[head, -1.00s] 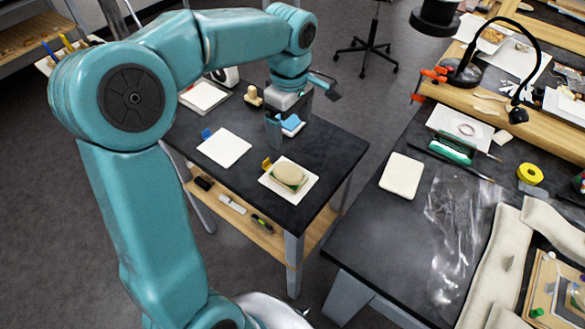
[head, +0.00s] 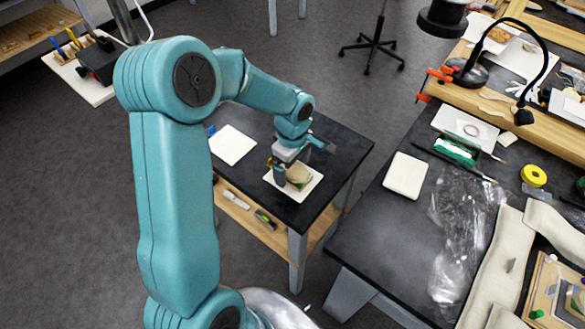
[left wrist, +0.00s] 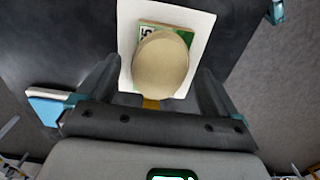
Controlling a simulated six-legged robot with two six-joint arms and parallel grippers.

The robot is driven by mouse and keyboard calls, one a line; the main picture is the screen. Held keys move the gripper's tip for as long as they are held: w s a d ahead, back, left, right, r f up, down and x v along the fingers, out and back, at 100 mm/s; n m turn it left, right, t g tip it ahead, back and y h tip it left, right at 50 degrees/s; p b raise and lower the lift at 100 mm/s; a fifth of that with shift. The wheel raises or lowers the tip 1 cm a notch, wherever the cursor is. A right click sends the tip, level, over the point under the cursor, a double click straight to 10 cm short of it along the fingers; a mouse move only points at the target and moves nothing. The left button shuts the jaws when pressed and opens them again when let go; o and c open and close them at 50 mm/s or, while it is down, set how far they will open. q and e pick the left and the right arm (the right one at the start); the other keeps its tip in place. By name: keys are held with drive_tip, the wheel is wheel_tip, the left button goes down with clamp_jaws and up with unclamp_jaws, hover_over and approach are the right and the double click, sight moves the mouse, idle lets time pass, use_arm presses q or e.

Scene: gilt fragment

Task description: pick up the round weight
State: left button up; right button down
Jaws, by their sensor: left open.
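A beige, smooth, rounded piece (head: 298,173), which looks like the round weight, rests on a green and white block on a white sheet (head: 308,188) near the front of the small dark table. In the left wrist view the weight (left wrist: 160,63) covers much of the green block (left wrist: 178,31). My left gripper (head: 290,172) is at the weight and partly hides it in the head view. In the left wrist view the left gripper (left wrist: 158,72) is open, with one finger at each side of the weight, apart from it. My right gripper is not in view.
Another white sheet (head: 232,145) lies to the left on the table, with a blue tab. A crowded workbench (head: 375,230) stands to the right, across a gap. A lower shelf (head: 262,226) holds tools.

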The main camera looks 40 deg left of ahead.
use_arm(q)
drive_tip(key=c, duration=1.5)
